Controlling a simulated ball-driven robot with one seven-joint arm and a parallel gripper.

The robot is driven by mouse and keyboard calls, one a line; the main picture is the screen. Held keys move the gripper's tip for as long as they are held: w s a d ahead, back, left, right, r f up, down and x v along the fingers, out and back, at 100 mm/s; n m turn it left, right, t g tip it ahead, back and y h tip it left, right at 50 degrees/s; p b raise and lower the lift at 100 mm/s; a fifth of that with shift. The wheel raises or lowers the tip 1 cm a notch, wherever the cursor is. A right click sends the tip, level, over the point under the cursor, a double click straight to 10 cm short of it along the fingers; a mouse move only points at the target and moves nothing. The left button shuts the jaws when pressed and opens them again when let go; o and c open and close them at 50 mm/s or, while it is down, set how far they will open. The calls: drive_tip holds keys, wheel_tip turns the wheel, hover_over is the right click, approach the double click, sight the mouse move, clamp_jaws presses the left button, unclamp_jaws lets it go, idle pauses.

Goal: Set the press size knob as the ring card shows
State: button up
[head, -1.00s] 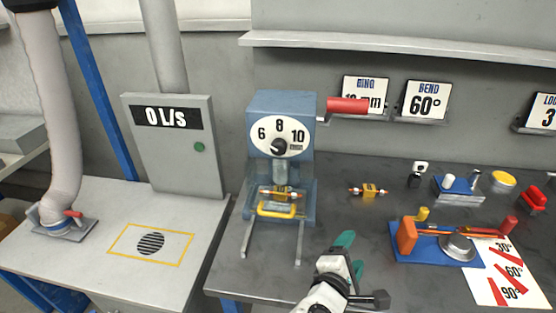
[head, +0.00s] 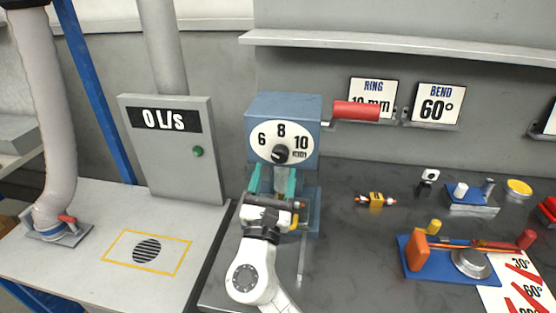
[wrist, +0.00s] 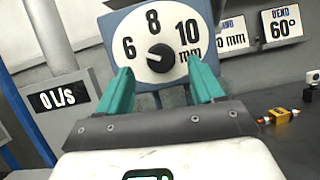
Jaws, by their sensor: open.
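The press (head: 262,112) is a blue box with a white dial marked 6, 8 and 10 mm. Its black size knob (head: 281,155) sits at the dial's centre; in the wrist view the knob (wrist: 160,58) shows a small pale mark that seems to point left, towards 6. The ring card (head: 373,88) stands behind the press's red handle, which partly covers its figure; it appears to read 10 mm. My gripper (head: 272,178) is open, its teal fingers in front of the press below the dial. In the wrist view the fingers flank the space below the knob, apart from it.
The red press handle (head: 356,111) sticks out right of the dial. A bend card (head: 437,103) reads 60°. A yellow fitting (head: 376,200) and a blue bending jig (head: 415,265) lie on the bench to the right. A grey 0 L/s panel (head: 170,150) stands left.

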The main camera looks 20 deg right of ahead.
sight(279, 158)
drive_tip(key=shift+x, duration=1.9)
drive_tip(key=shift+c, duration=0.2)
drive_tip(key=c, duration=1)
